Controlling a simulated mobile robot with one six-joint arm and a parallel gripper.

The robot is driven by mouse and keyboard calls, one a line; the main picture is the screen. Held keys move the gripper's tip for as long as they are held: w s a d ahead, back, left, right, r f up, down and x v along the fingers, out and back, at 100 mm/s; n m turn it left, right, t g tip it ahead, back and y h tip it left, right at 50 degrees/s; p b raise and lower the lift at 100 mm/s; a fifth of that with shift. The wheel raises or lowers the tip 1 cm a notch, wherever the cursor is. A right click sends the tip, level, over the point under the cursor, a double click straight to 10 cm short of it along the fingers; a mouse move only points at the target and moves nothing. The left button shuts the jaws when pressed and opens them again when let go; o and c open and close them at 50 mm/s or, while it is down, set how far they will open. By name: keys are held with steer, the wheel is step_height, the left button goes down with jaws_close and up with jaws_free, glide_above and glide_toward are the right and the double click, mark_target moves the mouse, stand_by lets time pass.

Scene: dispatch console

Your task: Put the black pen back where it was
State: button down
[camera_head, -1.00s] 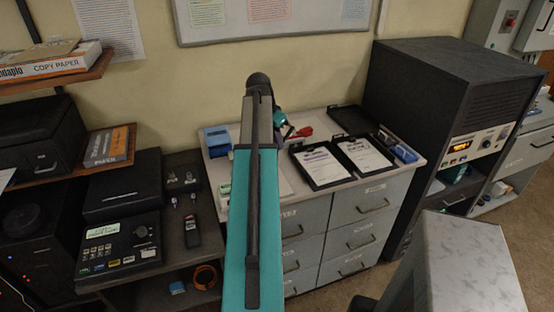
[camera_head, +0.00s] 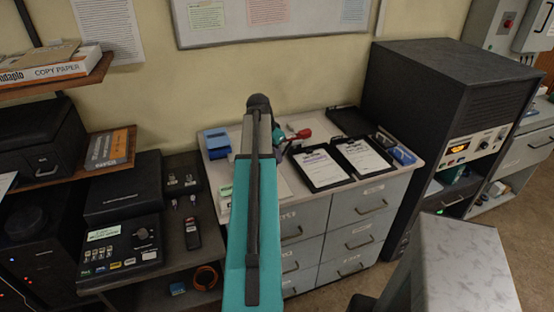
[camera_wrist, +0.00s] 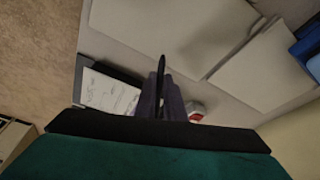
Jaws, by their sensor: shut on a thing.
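The black pen (camera_wrist: 162,64) is held between the two dark fingers of my gripper (camera_wrist: 163,92) in the wrist view. Its thin dark tip sticks out past the fingertips, over the pale top of the drawer cabinet. I cannot tell whether the pen touches the surface. In the head view my teal arm hides most of the gripper and the pen; only a small teal part of the wrist shows beside the arm, above the cabinet top (camera_head: 285,190).
Two clipboards with paper (camera_head: 320,167) (camera_head: 363,157) lie right of my arm, near a red object (camera_head: 301,134). A blue holder (camera_head: 216,142) stands at the cabinet's back left. White sheets (camera_wrist: 268,66) lie on the top. A tall black rack (camera_head: 440,100) stands to the right.

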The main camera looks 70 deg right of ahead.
steer(key=shift+f, duration=1.15)
steer(key=shift+f, duration=0.15)
steer(key=c, duration=1.8)
jaws_free()
steer(key=shift+c, duration=0.2)
steer(key=shift+r, duration=0.25)
steer(key=b+v, duration=0.2)
steer(key=v, duration=1)
steer(key=shift+d, duration=0.1)
